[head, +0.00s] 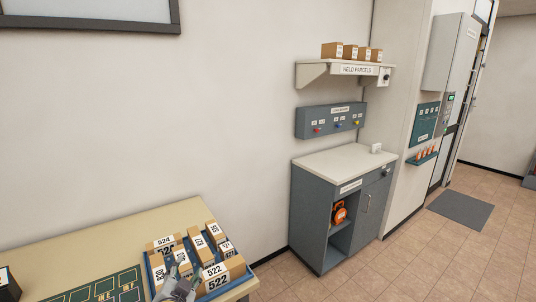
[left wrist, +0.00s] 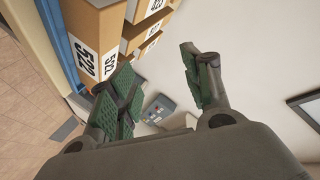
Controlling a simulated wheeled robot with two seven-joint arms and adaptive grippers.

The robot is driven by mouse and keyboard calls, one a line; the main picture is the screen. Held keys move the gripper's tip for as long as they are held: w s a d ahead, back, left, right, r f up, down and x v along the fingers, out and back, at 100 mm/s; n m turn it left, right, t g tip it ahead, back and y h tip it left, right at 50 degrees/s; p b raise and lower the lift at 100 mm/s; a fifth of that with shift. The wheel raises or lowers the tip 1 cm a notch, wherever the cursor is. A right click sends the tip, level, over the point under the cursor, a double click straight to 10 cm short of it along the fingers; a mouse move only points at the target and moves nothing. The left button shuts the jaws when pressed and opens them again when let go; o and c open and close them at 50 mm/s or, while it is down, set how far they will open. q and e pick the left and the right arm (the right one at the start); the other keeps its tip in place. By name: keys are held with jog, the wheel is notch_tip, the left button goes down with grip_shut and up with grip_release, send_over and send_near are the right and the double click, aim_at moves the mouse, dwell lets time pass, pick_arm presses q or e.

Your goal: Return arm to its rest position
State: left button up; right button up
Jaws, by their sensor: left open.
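My left gripper (head: 181,284) is at the bottom of the head view, over the blue tray (head: 254,273) of numbered parcels. In the left wrist view its two green-padded fingers (left wrist: 160,88) are spread apart with nothing between them. A brown parcel labelled 522 (head: 226,278) sits in the tray just right of the gripper in the head view. The 522 parcel (left wrist: 88,32) also shows beside the fingers in the left wrist view; whether they touch cannot be told. My right gripper is in neither view.
The tray stands on a tan table (head: 120,232) with a green marked mat (head: 95,290). A grey cabinet (head: 318,220) stands to the right, below a held-parcels shelf (head: 312,72) with several boxes. A wall panel (head: 330,121) hangs between them.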

pick_arm(q)
jog(key=s+d+f+n+g+h, duration=0.1)
jog(key=s+f+n+g, duration=0.1)
jog(key=s+f+g, duration=0.7)
jog(key=s+f+n+g+h, duration=0.1)
jog(key=s+f+n+g, duration=0.15)
jog(key=s+f, duration=1)
jog(key=f, duration=1.2)
jog(key=s+f, duration=0.3)
jog(key=f, duration=1.2)
jog(key=s+a+f+g, duration=0.1)
jog(key=s+a+f, duration=0.1)
jog(key=s+f, duration=0.8)
jog(key=s+a+f, duration=0.3)
jog(key=s+f, duration=0.6)
jog(key=s, duration=0.2)
jog(key=shift+s+f+g, duration=0.15)
jog(key=shift+f+g, duration=0.2)
jog(key=shift+m, duration=0.25)
